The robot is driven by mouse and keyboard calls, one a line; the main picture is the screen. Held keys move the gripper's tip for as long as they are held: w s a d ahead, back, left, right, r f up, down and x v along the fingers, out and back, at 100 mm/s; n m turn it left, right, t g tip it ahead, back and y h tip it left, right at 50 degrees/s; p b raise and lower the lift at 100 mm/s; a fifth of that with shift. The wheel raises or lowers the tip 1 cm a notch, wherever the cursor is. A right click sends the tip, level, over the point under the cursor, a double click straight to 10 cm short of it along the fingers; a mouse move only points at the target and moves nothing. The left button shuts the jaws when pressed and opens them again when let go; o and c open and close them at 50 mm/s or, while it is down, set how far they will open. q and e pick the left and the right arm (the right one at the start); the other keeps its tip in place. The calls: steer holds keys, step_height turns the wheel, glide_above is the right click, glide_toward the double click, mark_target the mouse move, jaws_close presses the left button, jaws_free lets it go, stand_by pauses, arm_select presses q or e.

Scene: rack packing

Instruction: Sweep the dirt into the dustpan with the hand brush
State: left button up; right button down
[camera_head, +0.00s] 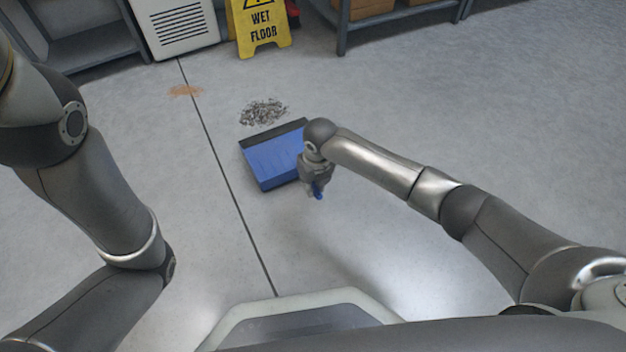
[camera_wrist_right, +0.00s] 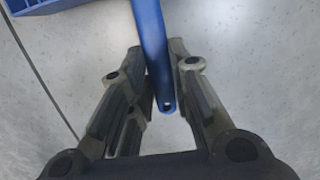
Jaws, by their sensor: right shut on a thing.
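A grey pile of dirt (camera_head: 263,112) lies on the floor just beyond the dark front edge of the blue dustpan (camera_head: 272,158). The dustpan lies flat, and its corner also shows at the top left of the right wrist view (camera_wrist_right: 45,6). My right gripper (camera_head: 317,186) is low at the dustpan's right side, shut on a blue handle (camera_wrist_right: 150,45) with a hole in its end. The handle's far end is out of the wrist view and hidden by my arm in the head view, so I cannot see a brush head. My left gripper is out of view.
An orange-brown stain or powder patch (camera_head: 185,90) lies farther left. A yellow wet-floor sign (camera_head: 262,27), a white vented unit (camera_head: 180,28) and a shelf rack (camera_head: 375,14) stand at the back. The floor right of the dirt is clear.

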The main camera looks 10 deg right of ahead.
steer(key=shift+f+b, duration=0.5)
steer(key=shift+f, duration=0.4)
stand_by(0.4)
steer(key=c, duration=1.3)
jaws_free()
steer(key=shift+o, duration=0.2)
steer(key=shift+r, duration=0.1)
